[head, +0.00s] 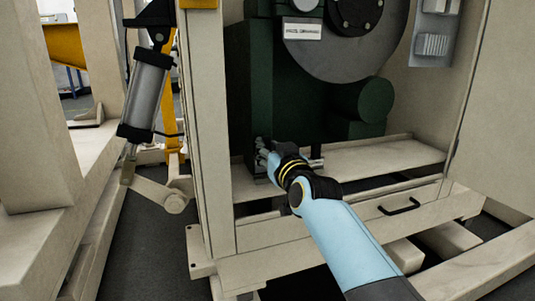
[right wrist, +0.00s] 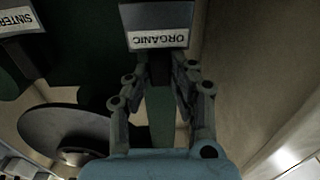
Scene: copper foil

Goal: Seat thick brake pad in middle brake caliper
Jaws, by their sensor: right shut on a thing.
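My right gripper (head: 270,163) reaches low into the machine frame, in front of the dark green housing (head: 252,100). In the right wrist view my right gripper (right wrist: 163,75) is shut on a small dark piece (right wrist: 159,72), which looks like the brake pad; its thickness cannot be told. Just past the fingertips is a grey block with a white label reading ORGANIC (right wrist: 158,40), upside down. A second labelled block, partly reading SINTER (right wrist: 18,22), is at the upper left. Which caliper is the middle one cannot be told. My left gripper is not in view.
A beige ledge (head: 385,157) runs below the housing, with a beige post (head: 202,120) close left of my gripper. A large grey disc (head: 345,55) is above. A grey cylinder (head: 145,88) stands left of the post. A dark round disc (right wrist: 65,135) is left of my wrist.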

